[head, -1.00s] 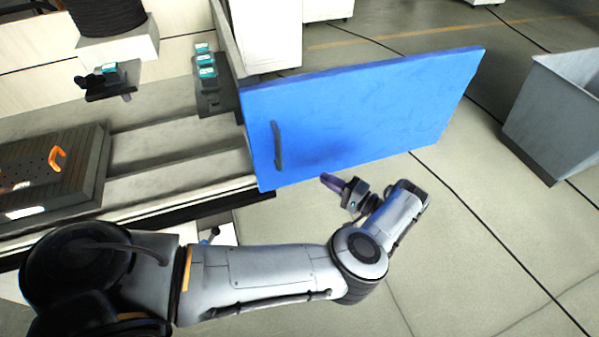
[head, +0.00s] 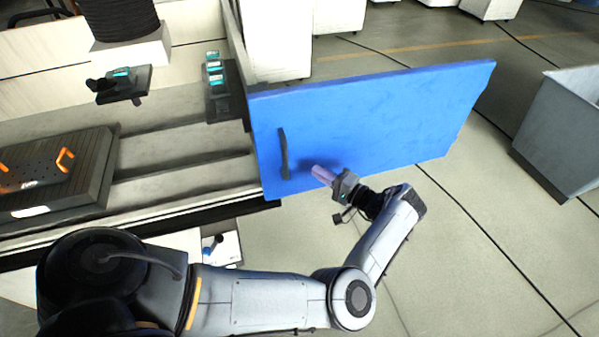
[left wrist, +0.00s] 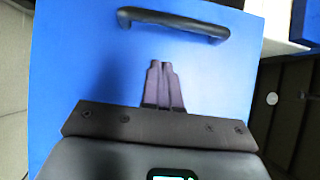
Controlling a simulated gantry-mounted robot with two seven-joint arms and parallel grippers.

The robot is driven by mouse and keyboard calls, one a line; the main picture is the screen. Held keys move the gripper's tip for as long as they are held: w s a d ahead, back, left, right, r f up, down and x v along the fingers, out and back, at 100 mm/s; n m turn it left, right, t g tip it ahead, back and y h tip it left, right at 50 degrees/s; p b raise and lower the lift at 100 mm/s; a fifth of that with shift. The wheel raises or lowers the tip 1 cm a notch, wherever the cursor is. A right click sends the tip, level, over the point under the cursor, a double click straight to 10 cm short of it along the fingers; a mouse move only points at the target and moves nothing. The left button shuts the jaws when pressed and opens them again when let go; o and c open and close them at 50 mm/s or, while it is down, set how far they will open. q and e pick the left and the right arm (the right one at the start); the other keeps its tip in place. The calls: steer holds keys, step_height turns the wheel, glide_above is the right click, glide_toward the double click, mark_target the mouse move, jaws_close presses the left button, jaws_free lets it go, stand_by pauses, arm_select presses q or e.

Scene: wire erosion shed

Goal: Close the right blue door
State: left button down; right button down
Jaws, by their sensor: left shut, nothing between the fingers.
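The blue door (head: 385,115) stands swung out from the right side of the machine, over open floor. Its dark handle (head: 284,153) is near the door's left edge. The door also fills most of the left wrist view (left wrist: 90,65), with the handle (left wrist: 172,20) across the top. My left gripper (head: 318,174) is shut and empty, in front of the door's lower part, right of and a little below the handle. In the left wrist view its closed fingertips (left wrist: 161,68) point at the door face below the handle. I cannot tell if they touch it. My right gripper is not in view.
The machine bed with a dark slotted plate and orange handles (head: 64,160) lies to the left. A grey bin (head: 560,130) stands on the floor at the right. White cabinets (head: 276,40) stand behind. The floor right of my left arm is clear, apart from dark lines across it.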

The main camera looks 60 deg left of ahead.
arm_select(q)
steer(key=s+a+p, duration=0.1)
steer(key=s+a, duration=0.3)
steer(key=shift+s+a, duration=0.25)
steer(key=shift+s, duration=0.05)
steer(key=shift+r, duration=0.1)
stand_by(0.4)
